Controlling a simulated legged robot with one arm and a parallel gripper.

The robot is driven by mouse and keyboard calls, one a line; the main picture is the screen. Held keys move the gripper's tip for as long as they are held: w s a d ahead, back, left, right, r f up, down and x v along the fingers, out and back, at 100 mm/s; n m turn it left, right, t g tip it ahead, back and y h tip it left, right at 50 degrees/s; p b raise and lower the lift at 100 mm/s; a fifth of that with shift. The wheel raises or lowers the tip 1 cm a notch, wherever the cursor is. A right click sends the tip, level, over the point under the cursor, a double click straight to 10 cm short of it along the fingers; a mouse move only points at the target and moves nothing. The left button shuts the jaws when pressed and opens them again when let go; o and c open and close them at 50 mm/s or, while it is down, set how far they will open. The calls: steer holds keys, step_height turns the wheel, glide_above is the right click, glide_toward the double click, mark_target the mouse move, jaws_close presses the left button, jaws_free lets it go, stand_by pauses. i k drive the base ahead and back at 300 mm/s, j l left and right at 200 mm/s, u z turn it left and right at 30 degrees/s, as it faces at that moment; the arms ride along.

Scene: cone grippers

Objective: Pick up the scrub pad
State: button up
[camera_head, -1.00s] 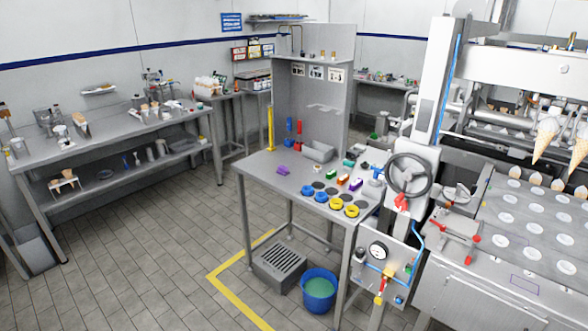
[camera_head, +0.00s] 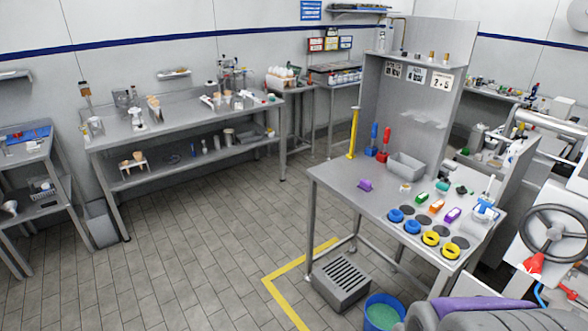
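I cannot make out the scrub pad for certain. The steel worktable (camera_head: 335,185) at right of centre carries several small items. A purple piece (camera_head: 365,185) lies near its left side, and small green items (camera_head: 442,186) lie near the back right. They are too small to tell whether one is the pad. No gripper fingers show in this view.
Blue rings (camera_head: 396,215) and yellow rings (camera_head: 430,238) sit along the worktable's front. A grey bin (camera_head: 406,167) stands at its back. A slatted grey box (camera_head: 342,284) and a blue bucket (camera_head: 383,311) are on the floor.

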mark_target(365, 185)
steer(key=i+j+u, duration=0.3)
steer(key=i+u, duration=0.15)
steer(key=i, duration=0.4)
steer(key=i+u, duration=0.5)
steer(key=i, duration=0.4)
steer(key=i+j+z, duration=0.1)
steer(key=i+z, duration=0.3)
steer(key=i+j+z, duration=0.25)
steer(key=i+z, duration=0.15)
steer(key=i, duration=0.2)
steer(key=i+z, duration=0.2)
steer(key=z, duration=0.3)
steer(key=i+z, duration=0.15)
steer(key=z, duration=0.3)
steer(key=i+j+z, duration=0.15)
steer(key=z, duration=0.35)
steer(key=i+j+z, duration=0.2)
steer(key=z, duration=0.25)
